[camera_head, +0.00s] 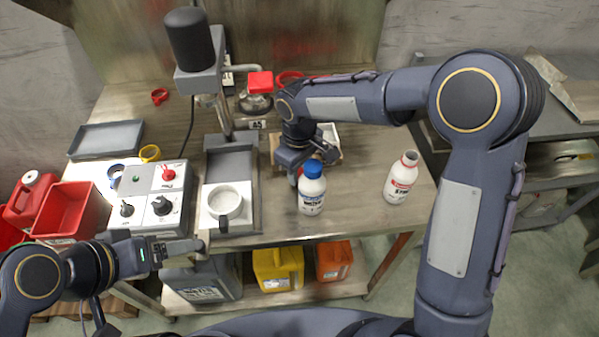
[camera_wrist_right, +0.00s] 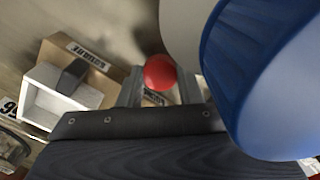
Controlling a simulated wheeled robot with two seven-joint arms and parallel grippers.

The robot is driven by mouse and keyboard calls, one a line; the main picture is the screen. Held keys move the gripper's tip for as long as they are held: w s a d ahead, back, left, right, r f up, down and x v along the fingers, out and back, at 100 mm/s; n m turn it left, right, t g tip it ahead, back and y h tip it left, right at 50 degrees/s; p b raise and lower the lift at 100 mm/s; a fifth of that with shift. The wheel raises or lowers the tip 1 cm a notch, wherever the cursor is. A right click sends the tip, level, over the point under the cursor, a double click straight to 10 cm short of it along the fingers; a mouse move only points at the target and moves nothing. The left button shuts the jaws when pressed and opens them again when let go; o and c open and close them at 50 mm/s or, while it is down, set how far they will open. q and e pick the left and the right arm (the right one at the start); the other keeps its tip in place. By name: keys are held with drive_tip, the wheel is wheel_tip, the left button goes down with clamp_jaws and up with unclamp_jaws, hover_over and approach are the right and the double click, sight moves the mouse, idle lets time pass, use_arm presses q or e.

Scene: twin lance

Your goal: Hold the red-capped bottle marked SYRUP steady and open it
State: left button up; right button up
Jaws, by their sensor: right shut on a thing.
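A white bottle (camera_head: 401,180) with a red label stands upright at the table's right side. Its neck looks bare, with no cap on it; its lettering is too small to read surely. My right gripper (camera_head: 299,172) is left of it, behind a blue-capped white bottle (camera_head: 312,190). It is shut on a small round red piece, seemingly the red cap (camera_wrist_right: 160,72), which shows between the fingers in the right wrist view. My left gripper (camera_head: 202,243) is at the table's front edge, away from both bottles; its finger gap is unclear.
The blue cap (camera_wrist_right: 270,75) is very close to my right gripper. A control box (camera_head: 150,195) and a stand with a white round dish (camera_head: 225,202) are on the left. A grey tray (camera_head: 105,139) lies behind. Table is bare between the two bottles.

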sight(300, 173)
drive_tip(key=shift+f, duration=0.9)
drive_tip(key=shift+f, duration=0.2)
drive_tip(key=o, duration=1.1)
drive_tip(key=shift+r, duration=0.1)
wheel_tip(300, 173, up, 12)
drive_tip(key=shift+r, duration=0.15)
drive_tip(key=shift+d, duration=0.1)
